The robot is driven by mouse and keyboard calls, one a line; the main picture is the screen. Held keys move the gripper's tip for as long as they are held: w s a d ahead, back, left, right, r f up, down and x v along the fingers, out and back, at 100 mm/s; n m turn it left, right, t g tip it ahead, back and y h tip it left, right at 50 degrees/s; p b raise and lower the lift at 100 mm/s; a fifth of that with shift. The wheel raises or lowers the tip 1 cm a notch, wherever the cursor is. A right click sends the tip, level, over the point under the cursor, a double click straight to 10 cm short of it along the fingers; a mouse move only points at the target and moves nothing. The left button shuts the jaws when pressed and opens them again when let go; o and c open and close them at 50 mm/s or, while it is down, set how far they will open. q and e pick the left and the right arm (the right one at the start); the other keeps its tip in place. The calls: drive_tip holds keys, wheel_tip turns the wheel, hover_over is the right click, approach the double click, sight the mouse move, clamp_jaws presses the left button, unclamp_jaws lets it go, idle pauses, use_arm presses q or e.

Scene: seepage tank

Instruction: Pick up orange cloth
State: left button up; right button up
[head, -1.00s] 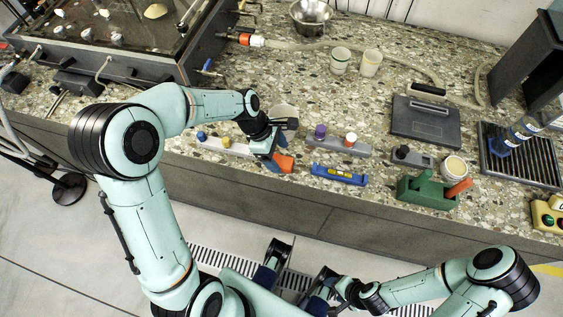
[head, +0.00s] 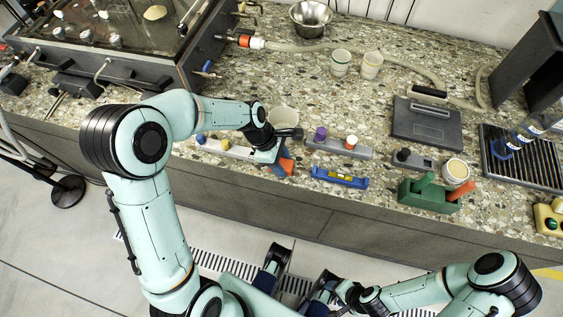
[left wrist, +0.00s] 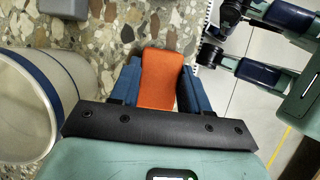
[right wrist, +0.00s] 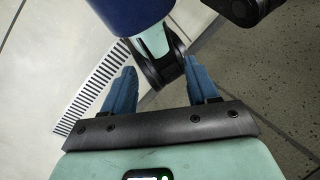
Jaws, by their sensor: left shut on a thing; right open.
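The orange cloth (left wrist: 161,80) shows as a flat orange piece between the blue fingers of my left gripper (left wrist: 163,85) in the left wrist view. The fingers are shut on it. In the head view the cloth (head: 286,166) shows at the tips of my left gripper (head: 279,160), by the counter's front edge. Part of it is hidden by the fingers. My right gripper (right wrist: 160,88) is open and empty, over the floor in front of the counter.
A blue level (head: 341,177) lies just right of the cloth. A grey holder with purple and white knobs (head: 338,147) and a cup (head: 284,117) stand behind. A green block (head: 430,192) is further right. A glass-sided tank (head: 120,40) stands back left.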

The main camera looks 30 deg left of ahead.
sight(282, 164)
use_arm(q)
wheel_tip(282, 164, up, 20)
drive_tip(key=p, duration=0.4)
drive_tip(key=shift+p, duration=0.4)
use_arm(e)
drive_tip(key=shift+g, duration=0.4)
drive_tip(key=r, duration=0.1)
drive_tip(key=s+r, duration=0.1)
drive_tip(key=r, duration=0.1)
drive_tip(key=shift+s+r, duration=0.35)
drive_tip(key=shift+r, duration=0.05)
